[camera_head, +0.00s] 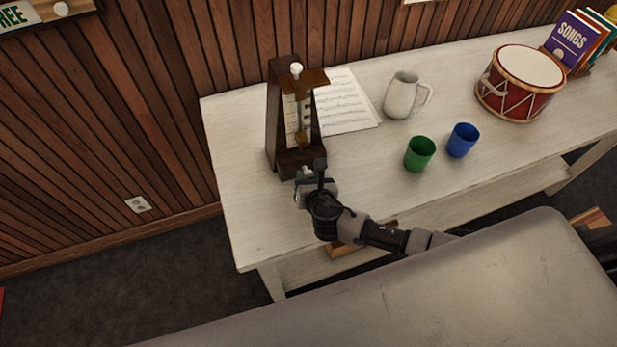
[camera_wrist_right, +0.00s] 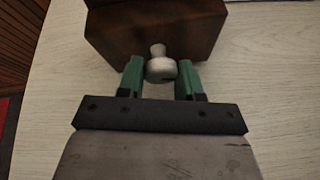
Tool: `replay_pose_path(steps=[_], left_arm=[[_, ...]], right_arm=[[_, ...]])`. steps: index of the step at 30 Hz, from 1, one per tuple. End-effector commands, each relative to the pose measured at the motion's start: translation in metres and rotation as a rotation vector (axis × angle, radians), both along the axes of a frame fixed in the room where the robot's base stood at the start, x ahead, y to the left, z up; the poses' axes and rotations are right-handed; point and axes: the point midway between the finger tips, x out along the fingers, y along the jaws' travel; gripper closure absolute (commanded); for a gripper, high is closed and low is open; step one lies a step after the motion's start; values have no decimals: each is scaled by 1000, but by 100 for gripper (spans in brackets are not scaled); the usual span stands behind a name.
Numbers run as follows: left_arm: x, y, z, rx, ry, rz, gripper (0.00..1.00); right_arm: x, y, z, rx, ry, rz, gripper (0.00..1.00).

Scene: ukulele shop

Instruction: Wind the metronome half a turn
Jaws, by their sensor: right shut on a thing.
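The metronome (camera_head: 284,115) is a dark brown wooden wedge standing upright on the left end of the white table. Its pale scale and pendulum face the front. In the right wrist view the metronome's base (camera_wrist_right: 160,28) is at the top, with a light winding knob (camera_wrist_right: 161,68) sticking out toward me. My right gripper (camera_head: 308,175) is at the metronome's front, low down. In the wrist view its green fingers (camera_wrist_right: 161,75) stand on both sides of the knob, shut on it. My left gripper is not in view.
Sheet music (camera_head: 344,103) lies behind the metronome's right side. A white pitcher (camera_head: 400,95), a green cup (camera_head: 419,154), a blue cup (camera_head: 462,140) and a red drum (camera_head: 520,82) stand to the right. The white table (camera_head: 245,215) is bare at its front left.

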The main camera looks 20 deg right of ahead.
Motion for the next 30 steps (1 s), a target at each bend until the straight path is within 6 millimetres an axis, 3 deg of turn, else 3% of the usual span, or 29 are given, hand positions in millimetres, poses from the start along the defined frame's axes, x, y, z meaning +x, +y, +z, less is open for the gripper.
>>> replay_pose_path(steps=[14,30], left_arm=[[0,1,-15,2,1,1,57],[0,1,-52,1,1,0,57]], right_arm=[[0,-3,-3,376,13,-3,88],[0,-5,-6,881,31,-3,88]])
